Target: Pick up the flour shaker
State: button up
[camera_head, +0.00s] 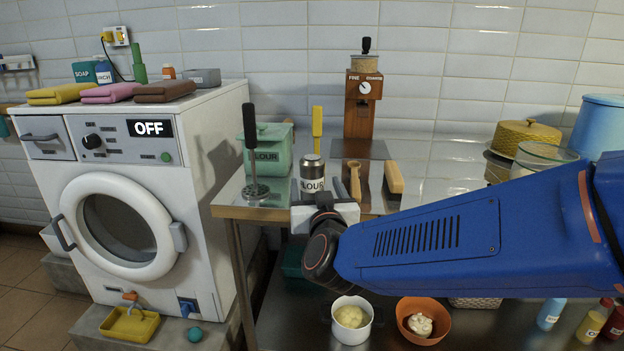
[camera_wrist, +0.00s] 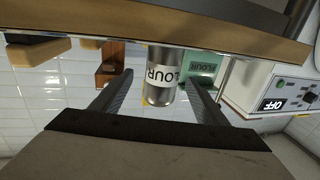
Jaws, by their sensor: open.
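The flour shaker (camera_head: 312,175) is a metal cylinder with a white band and dark lettering. It stands upright on the steel-topped table (camera_head: 232,211), near the front edge. In the wrist view, which is upside down, the shaker (camera_wrist: 161,78) appears between the two fingers, with a visible gap on each side. My gripper (camera_head: 325,188) is open at the front of the table, its fingers on either side of the shaker. It also shows open in the wrist view (camera_wrist: 156,95). My blue arm comes in from the right. The shaker's lower part is hidden by the gripper in the head view.
A green flour tin (camera_head: 270,150) and a masher (camera_head: 250,150) stand left of the shaker. A grinder (camera_head: 363,105) stands behind. A washing machine (camera_head: 130,180) is at left. Bowls sit on the lower shelf.

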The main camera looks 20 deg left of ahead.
jog(key=shift+x, duration=4.2)
jog(key=shift+s+a, duration=0.15)
jog(key=shift+a, duration=0.05)
jog(key=shift+c, duration=0.5)
jog(key=c, duration=1.1)
jog(key=shift+r, duration=0.1)
